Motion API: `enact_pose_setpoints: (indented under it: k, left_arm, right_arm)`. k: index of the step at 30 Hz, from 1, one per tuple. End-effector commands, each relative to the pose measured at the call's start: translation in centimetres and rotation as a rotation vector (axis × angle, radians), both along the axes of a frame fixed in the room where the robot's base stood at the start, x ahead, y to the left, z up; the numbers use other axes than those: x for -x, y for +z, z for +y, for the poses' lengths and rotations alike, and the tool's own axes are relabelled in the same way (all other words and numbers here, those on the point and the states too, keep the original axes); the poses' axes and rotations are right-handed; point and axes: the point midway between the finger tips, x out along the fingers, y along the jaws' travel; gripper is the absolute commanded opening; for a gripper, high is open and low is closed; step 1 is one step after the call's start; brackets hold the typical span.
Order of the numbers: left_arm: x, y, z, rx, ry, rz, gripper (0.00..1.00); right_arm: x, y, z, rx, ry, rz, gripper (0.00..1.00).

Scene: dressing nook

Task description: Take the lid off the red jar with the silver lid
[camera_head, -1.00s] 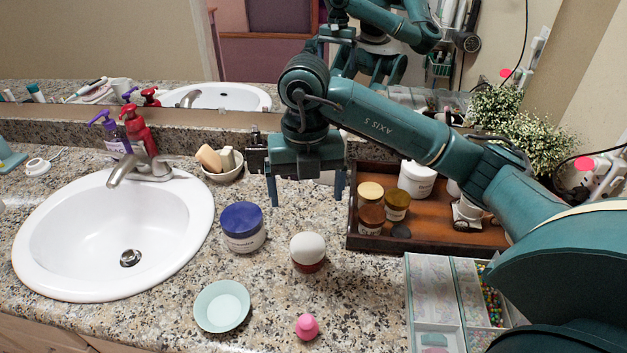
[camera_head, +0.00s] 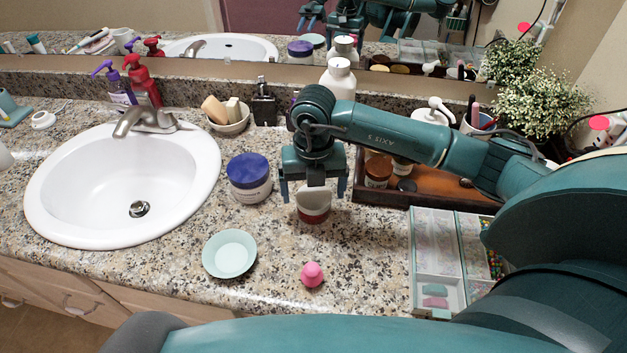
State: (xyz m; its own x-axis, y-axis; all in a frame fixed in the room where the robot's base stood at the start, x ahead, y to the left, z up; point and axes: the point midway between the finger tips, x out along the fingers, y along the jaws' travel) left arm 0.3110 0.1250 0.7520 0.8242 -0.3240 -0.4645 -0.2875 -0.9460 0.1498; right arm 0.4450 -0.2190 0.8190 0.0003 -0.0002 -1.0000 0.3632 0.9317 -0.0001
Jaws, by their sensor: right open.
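The red jar (camera_head: 314,216) with the pale silver lid (camera_head: 312,200) stands upright on the speckled counter, right of the sink and a blue-lidded jar. My right gripper (camera_head: 313,198) points down over it, open. One finger shows to the left of the lid and the other to the right, with gaps visible on both sides. The palm hides the back of the lid's top. The lid sits on the jar. My left gripper is not in view.
The blue-lidded jar (camera_head: 249,178) is close on the left. A wooden tray (camera_head: 440,196) with jars is at the right. A pale green dish (camera_head: 229,254), a pink object (camera_head: 312,275) and a divided organizer (camera_head: 411,255) are nearer.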

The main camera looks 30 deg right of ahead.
Motion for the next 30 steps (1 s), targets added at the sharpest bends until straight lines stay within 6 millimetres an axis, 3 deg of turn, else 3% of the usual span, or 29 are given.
enact_pose_setpoints:
  k: [6,23,24,30]
  left_arm:
    - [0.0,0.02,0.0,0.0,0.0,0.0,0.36]
    - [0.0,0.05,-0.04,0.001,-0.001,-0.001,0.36]
    - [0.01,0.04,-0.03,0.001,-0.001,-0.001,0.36]
    - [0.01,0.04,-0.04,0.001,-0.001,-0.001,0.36]
  right_arm:
    - [0.01,-0.02,0.01,0.0,0.0,0.0,0.89]
    - [-0.01,0.03,0.01,0.0,0.0,0.0,0.43]
    - [-0.01,0.03,0.01,0.0,0.0,0.0,0.66]
    - [-0.01,0.03,0.01,0.0,-0.001,0.0,0.82]
